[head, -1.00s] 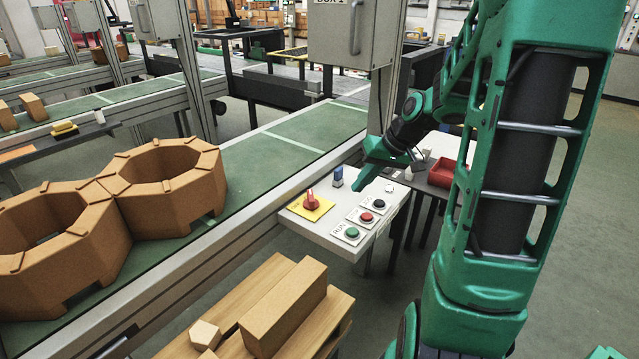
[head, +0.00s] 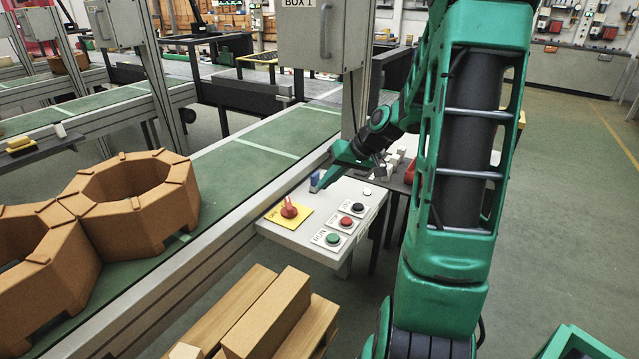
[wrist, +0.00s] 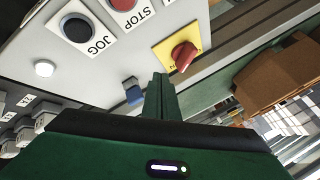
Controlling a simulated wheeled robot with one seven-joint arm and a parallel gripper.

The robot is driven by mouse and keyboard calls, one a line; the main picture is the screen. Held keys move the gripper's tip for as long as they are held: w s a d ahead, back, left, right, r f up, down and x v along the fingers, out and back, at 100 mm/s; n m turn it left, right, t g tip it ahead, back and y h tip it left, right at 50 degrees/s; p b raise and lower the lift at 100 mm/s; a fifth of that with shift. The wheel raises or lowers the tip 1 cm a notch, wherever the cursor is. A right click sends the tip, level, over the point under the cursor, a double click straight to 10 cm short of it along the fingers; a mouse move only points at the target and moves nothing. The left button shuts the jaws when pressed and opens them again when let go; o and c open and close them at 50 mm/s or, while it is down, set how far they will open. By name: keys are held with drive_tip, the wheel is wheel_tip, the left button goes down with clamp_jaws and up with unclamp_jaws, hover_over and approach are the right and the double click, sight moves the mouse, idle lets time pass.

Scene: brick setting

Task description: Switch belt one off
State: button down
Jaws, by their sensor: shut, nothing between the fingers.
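A white control panel (head: 290,234) stands beside the green belt (head: 235,160). On it are a red rotary switch (head: 289,209) on a yellow plate, a green RUN button (head: 333,239), a red STOP button (head: 346,222) and a black JOG button (head: 358,208). A small blue piece (head: 314,180) stands near the panel's far edge. My gripper (head: 321,188) is shut and empty, its tip low over the panel beside the blue piece. In the wrist view the shut fingers (wrist: 160,84) lie between the blue piece (wrist: 133,92) and the red switch (wrist: 184,56); contact cannot be told.
Brown octagonal rings (head: 125,200) sit on the belt. A grey cabinet marked BOX 1 (head: 325,40) hangs above the panel's far side. Wooden blocks (head: 268,315) lie in front of the panel. A red tray (head: 411,170) is right of the gripper. Open floor lies to the right.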

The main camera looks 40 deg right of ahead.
sight(289, 208)
drive_tip(key=x, duration=0.7)
drive_tip(key=shift+w+a+f, duration=0.2)
drive_tip(key=shift+w+f, duration=0.05)
drive_tip(key=shift+w, duration=0.05)
drive_tip(key=shift+w+a+r, duration=0.1)
drive_tip(key=shift+w+a, duration=0.1)
drive_tip(key=shift+a, duration=0.35)
drive_tip(key=shift+w+a, duration=0.2)
drive_tip(key=shift+a, duration=0.35)
drive_tip(key=shift+w+a, duration=0.25)
drive_tip(key=shift+a, duration=0.3)
drive_tip(key=shift+w+n+y, duration=0.25)
drive_tip(key=shift+n+y, duration=0.15)
drive_tip(key=shift+n, duration=0.3)
